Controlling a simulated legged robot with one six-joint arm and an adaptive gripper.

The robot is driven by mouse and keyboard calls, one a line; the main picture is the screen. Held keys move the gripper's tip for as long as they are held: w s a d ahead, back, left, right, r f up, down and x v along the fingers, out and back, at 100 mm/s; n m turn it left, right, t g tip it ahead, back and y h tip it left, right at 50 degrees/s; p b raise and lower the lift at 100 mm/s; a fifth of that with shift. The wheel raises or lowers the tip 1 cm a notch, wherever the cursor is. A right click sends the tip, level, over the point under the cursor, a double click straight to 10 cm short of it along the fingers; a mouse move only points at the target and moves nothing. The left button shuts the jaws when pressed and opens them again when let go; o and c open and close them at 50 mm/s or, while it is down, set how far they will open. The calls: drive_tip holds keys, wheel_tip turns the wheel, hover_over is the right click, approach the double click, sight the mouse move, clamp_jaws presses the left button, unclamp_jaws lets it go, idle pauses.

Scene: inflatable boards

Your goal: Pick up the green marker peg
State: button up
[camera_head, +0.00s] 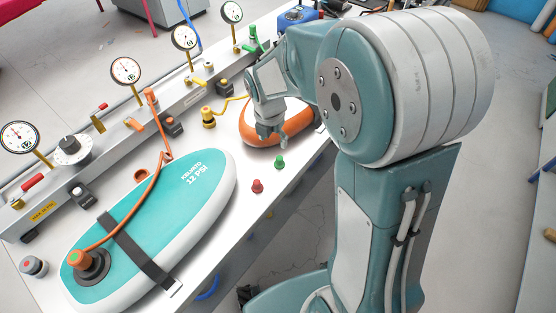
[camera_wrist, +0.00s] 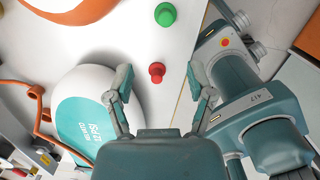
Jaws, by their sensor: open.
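The green marker peg (camera_head: 280,162) stands on the white bench top near its front edge, just behind a red peg (camera_head: 257,186) in the head view. In the wrist view the green peg (camera_wrist: 165,14) is at the top edge, beyond the fingertips. My gripper (camera_head: 268,138) is in front of an orange-rimmed board in the head view, above the bench. In the wrist view my gripper (camera_wrist: 162,82) is open and empty, and the red peg (camera_wrist: 156,70) shows between its fingers. The green peg is apart from both fingers.
A teal and white board (camera_head: 185,200) with a black strap and orange hose lies on the left of the bench. An orange board (camera_head: 290,130) lies behind the pegs. A gauge rail (camera_head: 120,140) runs along the back. The bench edge is close on the pegs' right.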

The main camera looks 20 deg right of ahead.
sight(279, 157)
drive_tip(key=f, duration=0.2)
drive_tip(key=d+f, duration=0.1)
drive_tip(key=f, duration=0.3)
drive_tip(key=shift+w+d+f, duration=0.1)
drive_tip(key=shift+w+d, duration=0.1)
drive_tip(key=shift+w, duration=0.15)
drive_tip(key=f, duration=0.4)
drive_tip(key=shift+w+d+f, duration=0.25)
drive_tip(key=shift+d, duration=0.1)
clamp_jaws()
